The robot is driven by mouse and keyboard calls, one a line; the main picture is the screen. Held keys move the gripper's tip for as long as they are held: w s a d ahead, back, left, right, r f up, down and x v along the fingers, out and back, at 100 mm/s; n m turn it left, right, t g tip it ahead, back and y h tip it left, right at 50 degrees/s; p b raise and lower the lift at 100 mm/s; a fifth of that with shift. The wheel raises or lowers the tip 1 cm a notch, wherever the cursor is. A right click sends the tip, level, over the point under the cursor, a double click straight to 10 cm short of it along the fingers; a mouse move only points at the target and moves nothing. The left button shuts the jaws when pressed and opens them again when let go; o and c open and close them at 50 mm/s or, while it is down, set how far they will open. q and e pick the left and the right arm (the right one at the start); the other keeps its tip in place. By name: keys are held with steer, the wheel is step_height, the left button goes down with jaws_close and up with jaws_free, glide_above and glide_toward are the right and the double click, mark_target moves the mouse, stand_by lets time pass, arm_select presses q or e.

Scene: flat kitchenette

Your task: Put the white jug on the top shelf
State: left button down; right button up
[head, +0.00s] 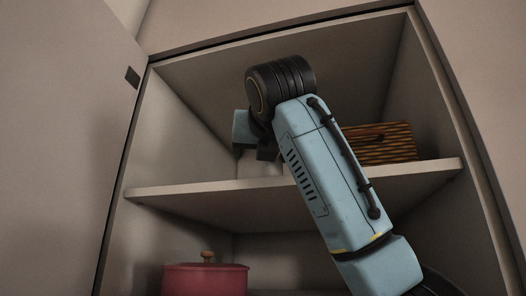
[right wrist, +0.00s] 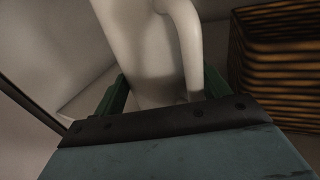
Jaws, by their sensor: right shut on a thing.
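The white jug (right wrist: 145,50) fills the upper middle of the right wrist view, its handle on the right side. My right gripper (right wrist: 163,90) is shut on it, with one green finger on each side of the jug's body. In the head view my right arm reaches into the upper compartment, above the top shelf (head: 400,178). There the jug is almost wholly hidden behind the wrist and arm. Whether its base touches the shelf cannot be told. My left gripper is not in view.
A brown woven basket (head: 378,143) stands at the right on the top shelf; it also shows in the right wrist view (right wrist: 280,60). A red lidded pot (head: 205,280) is in the compartment below. A cabinet door (head: 65,130) stands open at the left. The shelf's left part looks clear.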

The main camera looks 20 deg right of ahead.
steer(key=o, duration=0.9)
steer(key=shift+f, duration=0.2)
steer(key=o, duration=0.5)
steer(key=shift+c, duration=0.2)
steer(key=shift+r, duration=0.1)
steer(key=shift+r, duration=0.15)
steer(key=s+a+b, duration=0.2)
steer(key=s+b, duration=0.2)
steer(key=s, duration=0.7)
steer(key=shift+s+a, duration=0.2)
steer(key=shift+s, duration=0.2)
